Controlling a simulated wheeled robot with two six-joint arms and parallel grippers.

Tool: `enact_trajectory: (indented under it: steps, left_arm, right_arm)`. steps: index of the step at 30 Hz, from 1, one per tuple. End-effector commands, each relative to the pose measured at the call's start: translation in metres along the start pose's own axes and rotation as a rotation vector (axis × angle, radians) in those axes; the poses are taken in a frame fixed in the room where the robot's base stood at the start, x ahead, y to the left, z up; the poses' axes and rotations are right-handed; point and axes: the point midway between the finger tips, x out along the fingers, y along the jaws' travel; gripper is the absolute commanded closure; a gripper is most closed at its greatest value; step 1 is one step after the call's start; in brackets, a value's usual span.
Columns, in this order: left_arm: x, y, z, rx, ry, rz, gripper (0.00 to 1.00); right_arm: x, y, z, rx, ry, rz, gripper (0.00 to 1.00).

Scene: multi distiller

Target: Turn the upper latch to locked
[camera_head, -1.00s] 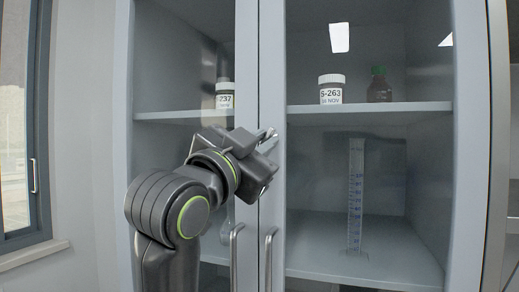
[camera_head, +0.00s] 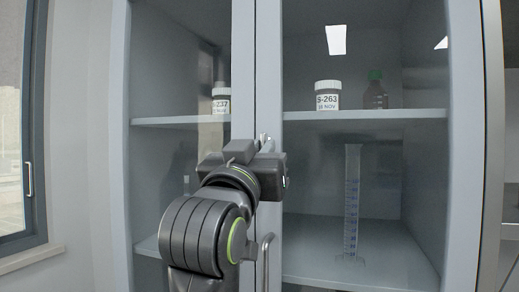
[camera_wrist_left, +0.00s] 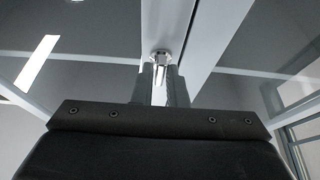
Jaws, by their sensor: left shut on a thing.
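The upper latch (camera_head: 265,139) is a small metal piece on the door frame, near the seam between the two cabinet doors. In the head view my left gripper (camera_head: 264,146) is up against it, and the gripper body hides most of it. In the left wrist view the shiny latch (camera_wrist_left: 160,58) shows at the tips of the two dark fingers (camera_wrist_left: 160,80), which are shut on its bright metal part. Which way the latch is turned cannot be told. My right gripper is not in view.
The cabinet has glass doors with a vertical handle (camera_head: 267,262) below my gripper. A window (camera_head: 20,130) is at the left.

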Motion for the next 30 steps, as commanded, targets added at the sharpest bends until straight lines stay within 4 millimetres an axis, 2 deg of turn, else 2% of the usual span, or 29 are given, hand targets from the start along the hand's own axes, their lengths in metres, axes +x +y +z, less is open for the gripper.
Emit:
enact_trajectory:
  steps: [11,12,16,25,30]
  left_arm:
    - [0.000,0.000,0.001,-0.004,-0.003,-0.002,1.00]
    - [0.000,0.000,0.001,-0.004,-0.003,-0.002,0.86]
    - [0.000,0.000,0.001,-0.004,-0.002,-0.002,0.69]
    - [-0.001,0.000,0.000,-0.003,0.000,-0.002,0.69]
    - [-0.016,0.000,0.001,-0.004,0.002,-0.002,0.69]
  right_arm:
    - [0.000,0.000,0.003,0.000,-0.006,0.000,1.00]
    - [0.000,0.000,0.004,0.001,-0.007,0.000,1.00]
    - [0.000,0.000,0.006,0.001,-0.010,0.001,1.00]
    - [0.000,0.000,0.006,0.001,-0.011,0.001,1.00]
    - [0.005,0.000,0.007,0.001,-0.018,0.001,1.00]
